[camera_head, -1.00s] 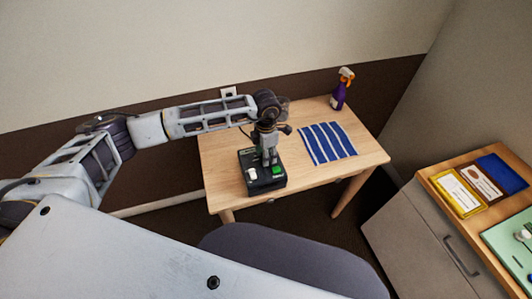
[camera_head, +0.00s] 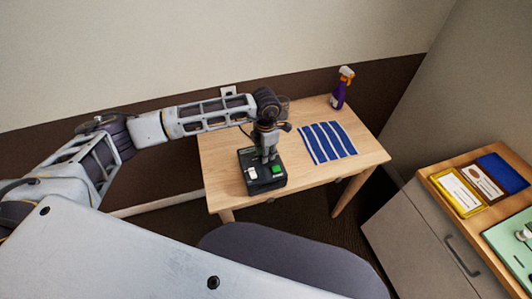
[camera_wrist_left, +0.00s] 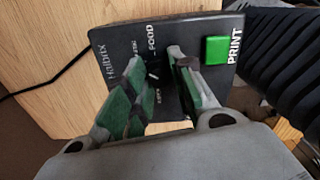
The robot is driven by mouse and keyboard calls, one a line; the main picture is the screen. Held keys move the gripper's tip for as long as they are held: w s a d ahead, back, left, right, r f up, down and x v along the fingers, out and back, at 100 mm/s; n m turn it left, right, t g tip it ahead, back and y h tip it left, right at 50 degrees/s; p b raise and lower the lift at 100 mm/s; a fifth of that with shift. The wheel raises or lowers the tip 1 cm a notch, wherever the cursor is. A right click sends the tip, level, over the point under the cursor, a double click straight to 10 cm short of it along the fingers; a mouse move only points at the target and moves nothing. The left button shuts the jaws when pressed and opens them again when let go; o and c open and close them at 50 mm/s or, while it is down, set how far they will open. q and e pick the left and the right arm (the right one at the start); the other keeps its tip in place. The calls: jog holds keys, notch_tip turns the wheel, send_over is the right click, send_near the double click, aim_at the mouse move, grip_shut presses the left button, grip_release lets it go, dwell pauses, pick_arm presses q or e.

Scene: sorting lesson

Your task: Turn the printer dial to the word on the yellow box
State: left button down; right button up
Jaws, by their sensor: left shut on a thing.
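The printer (camera_head: 262,183) is a black box near the table's front left edge, with a green button (camera_head: 278,170) and a white patch on top. In the left wrist view the printer (camera_wrist_left: 205,28) shows the green PRINT button (camera_wrist_left: 217,49) and small words around the dial; FOOD is readable. My left gripper (camera_head: 266,157) points down at the printer, shut on the dial, which its fingers (camera_wrist_left: 157,68) largely hide. A small white mark shows between them. The yellow box (camera_head: 460,194) lies on the right cabinet with a white card; its word is too small to read.
A brown box (camera_head: 482,181) and a blue box (camera_head: 503,172) lie beside the yellow one. A blue striped cloth (camera_head: 327,142) and a purple spray bottle (camera_head: 341,92) are on the wooden table (camera_head: 220,150). A grey chair (camera_head: 290,255) stands in front.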

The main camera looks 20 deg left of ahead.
pick_arm(q)
jog(key=shift+n, duration=0.5)
jog(key=shift+n+b, duration=0.65)
jog(key=shift+n, duration=0.45)
jog(key=shift+n+b, duration=0.3)
jog(key=shift+n, duration=0.5)
jog(key=n+b, duration=0.1)
jog(key=n, duration=0.3)
jog(key=shift+n, duration=0.3)
jog(key=n, duration=0.3)
jog(key=shift+n+b, duration=0.3)
jog(key=shift+b, duration=0.1)
jog(key=shift+n, duration=0.9)
pick_arm(e)
jog(key=w+d+f, duration=0.1)
jog(key=d+f, duration=0.3)
jog(key=shift+d+h, duration=0.3)
jog(key=shift+d, duration=0.05)
jog(key=shift+w, duration=0.15)
